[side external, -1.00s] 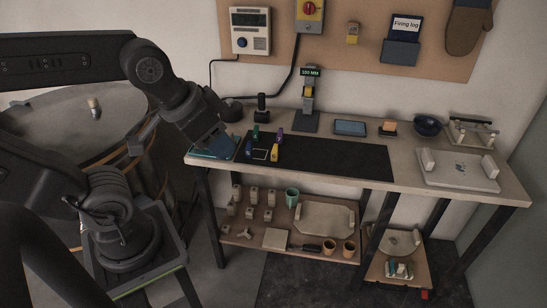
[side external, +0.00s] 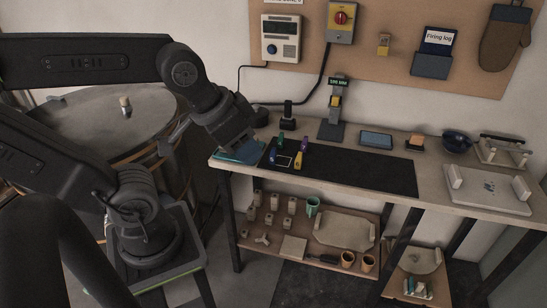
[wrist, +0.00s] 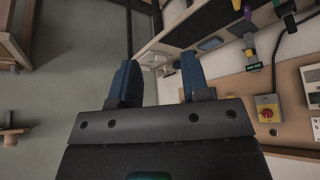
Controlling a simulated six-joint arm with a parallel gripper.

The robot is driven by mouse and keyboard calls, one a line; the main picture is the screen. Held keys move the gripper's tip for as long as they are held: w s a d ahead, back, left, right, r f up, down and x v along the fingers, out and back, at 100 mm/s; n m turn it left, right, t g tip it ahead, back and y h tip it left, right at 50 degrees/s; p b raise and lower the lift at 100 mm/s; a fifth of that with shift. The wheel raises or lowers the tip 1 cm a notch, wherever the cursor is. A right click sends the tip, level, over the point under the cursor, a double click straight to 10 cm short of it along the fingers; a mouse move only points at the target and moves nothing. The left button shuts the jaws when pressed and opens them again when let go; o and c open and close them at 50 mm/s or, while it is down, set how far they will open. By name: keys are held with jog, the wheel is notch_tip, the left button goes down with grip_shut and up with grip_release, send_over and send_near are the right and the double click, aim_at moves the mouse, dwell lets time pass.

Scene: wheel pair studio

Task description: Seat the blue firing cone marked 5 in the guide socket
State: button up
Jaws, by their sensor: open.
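The blue cone (side external: 273,157) stands on the black mat toward the left end of the bench; its number is too small to read. Green (side external: 280,141), purple (side external: 304,145) and yellow (side external: 298,159) pieces stand close around it. A pale square outline (side external: 285,161) lies between blue and yellow; I cannot tell whether it belongs to the guide socket. My gripper (side external: 248,150) is left of this group, above the bench's left end. In the wrist view my gripper (wrist: 158,80) shows two blue fingers apart with nothing between them. The blue cone cannot be made out there.
A tablet (side external: 376,140), blue bowl (side external: 456,141) and pale tray (side external: 488,194) are farther right. The mat's right part (side external: 375,177) is clear.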

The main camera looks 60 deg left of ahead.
jog(key=shift+o, duration=0.2)
jog(key=shift+o, duration=0.9)
